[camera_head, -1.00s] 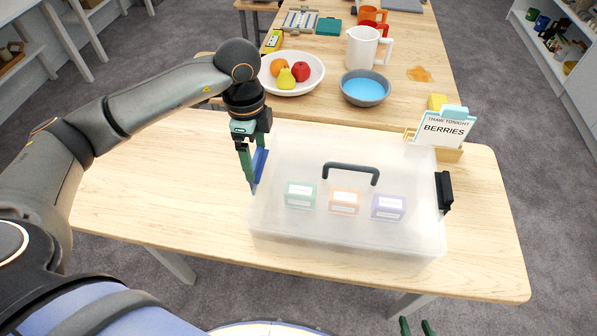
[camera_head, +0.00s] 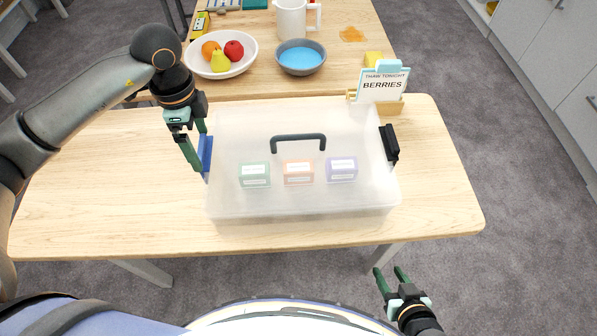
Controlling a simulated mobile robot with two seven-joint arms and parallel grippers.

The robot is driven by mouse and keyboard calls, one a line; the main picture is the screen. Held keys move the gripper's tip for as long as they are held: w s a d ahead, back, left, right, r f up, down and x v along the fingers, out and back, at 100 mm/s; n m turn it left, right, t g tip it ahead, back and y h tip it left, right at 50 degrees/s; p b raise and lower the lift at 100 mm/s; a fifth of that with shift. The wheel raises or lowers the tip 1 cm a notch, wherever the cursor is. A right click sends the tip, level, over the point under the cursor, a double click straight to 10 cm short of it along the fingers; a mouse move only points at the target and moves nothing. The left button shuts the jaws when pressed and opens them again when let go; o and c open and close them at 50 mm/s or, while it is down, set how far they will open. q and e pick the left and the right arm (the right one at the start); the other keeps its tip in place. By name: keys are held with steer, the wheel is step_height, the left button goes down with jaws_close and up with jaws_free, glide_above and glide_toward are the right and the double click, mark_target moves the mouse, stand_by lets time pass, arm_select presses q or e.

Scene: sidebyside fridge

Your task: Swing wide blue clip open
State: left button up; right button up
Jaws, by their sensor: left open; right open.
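A clear, frosted lidded box (camera_head: 300,206) with a dark lid handle (camera_head: 298,139) stands on the wooden table. The wide blue clip (camera_head: 206,153) is on the box's left side, seen nearly edge-on; I cannot tell whether it is latched. A black clip (camera_head: 390,143) is on the right side. My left gripper (camera_head: 199,150) is open, pointing down at the blue clip, with one finger left of it and the other partly behind it. Contact is unclear. My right gripper (camera_head: 388,271) is open and empty, low in front of the table.
Three small labelled boxes show through the clear box. A "BERRIES" sign (camera_head: 383,88) stands behind its right corner. A fruit bowl (camera_head: 221,53) and a blue-filled bowl (camera_head: 301,57) sit on the table behind. The table's left and right ends are clear.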

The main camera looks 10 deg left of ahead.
mark_target(200, 147)
arm_select(q)
step_height(200, 147, up, 5)
steer(key=p, duration=0.3)
steer(key=shift+f, duration=0.2)
steer(key=shift+r, duration=1.05)
steer(key=shift+s+f, duration=0.1)
